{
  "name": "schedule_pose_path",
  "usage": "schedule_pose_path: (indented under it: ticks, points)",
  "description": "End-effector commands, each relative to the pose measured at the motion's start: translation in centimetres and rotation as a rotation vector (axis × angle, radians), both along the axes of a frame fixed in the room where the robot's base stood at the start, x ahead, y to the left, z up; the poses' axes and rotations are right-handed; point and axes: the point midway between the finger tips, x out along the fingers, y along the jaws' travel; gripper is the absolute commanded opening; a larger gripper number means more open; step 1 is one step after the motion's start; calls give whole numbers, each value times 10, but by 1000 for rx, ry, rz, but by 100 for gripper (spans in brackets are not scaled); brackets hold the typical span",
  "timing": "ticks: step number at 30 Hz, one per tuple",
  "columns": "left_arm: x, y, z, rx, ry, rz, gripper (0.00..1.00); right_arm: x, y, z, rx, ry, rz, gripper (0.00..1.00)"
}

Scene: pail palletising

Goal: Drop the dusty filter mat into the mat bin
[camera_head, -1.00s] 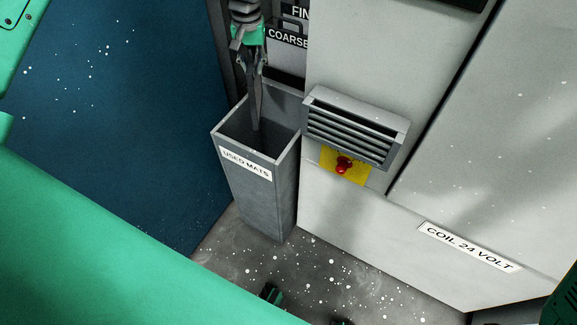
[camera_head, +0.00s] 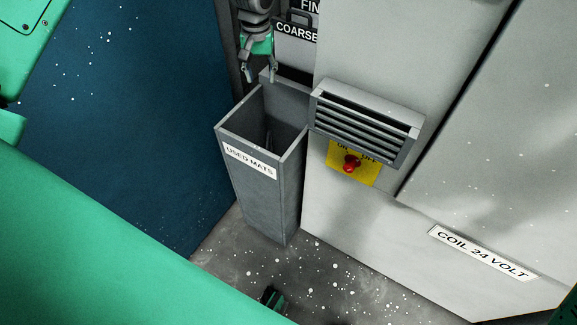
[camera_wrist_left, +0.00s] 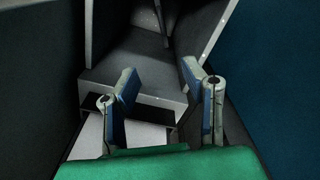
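The used-mats bin (camera_head: 249,193) is a tall grey open-topped box with a "USED MATS" label, standing against the cabinet. The filter mat (camera_head: 268,137) shows only as a thin dark strip deep inside it; most of it is hidden by the bin walls and shadow. My left gripper (camera_head: 259,74) is open and empty, above the bin's back edge and apart from the mat. In the left wrist view its two blue-padded fingers (camera_wrist_left: 162,82) stand apart with nothing between them. My right gripper is not in view.
A louvred vent (camera_head: 366,122) juts out right of the bin, above a red knob (camera_head: 351,163) on a yellow plate. Behind my left gripper is a slot rack labelled "COARSE" (camera_head: 296,28). A blue panel (camera_head: 120,130) lies left; speckled floor (camera_head: 320,280) is in front.

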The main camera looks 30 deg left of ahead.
Motion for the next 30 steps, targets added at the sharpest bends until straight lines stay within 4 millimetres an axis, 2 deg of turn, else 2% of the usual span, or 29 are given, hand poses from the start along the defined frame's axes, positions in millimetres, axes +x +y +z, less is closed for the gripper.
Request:
schedule_pose_path:
  ticks: [4,7,21,25,30]
  points:
    - [0,0,1,0,0,0,38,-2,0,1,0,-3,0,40]
    - [1,0,10,0,-1,0,38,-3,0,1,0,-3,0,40]
    - [2,1,99,0,-1,0,38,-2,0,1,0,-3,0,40]
    - [2,1,113,0,1,0,38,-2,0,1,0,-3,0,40]
    - [1,1,118,-1,2,0,38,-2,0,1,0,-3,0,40]
